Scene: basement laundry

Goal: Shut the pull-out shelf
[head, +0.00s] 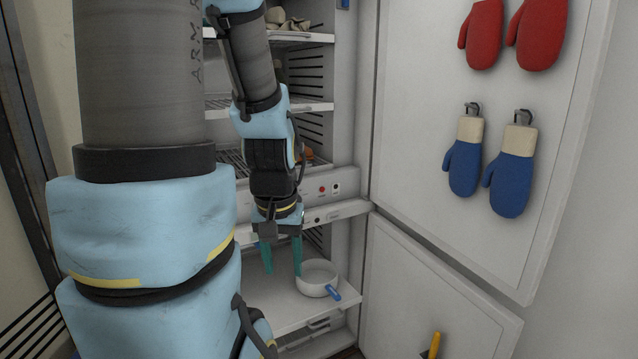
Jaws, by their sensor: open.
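The pull-out shelf (272,303) is a white board low in the open cabinet, and it sticks out past the shelves above. A white pan (318,276) with a blue handle stands on its right part, the handle pointing to the front right. My gripper (283,272) points down with its two teal fingers apart and empty. It appears over the shelf, just left of the pan. I cannot tell whether a finger touches the shelf or the pan. My arm hides the shelf's left part.
The cabinet's upper door (420,150) stands open at the right, with red mitts (484,35) and blue mitts (510,183) hanging on it. A lower door (400,290) is open too. Fixed shelves (318,107) and a panel with a red button (335,189) are above the gripper.

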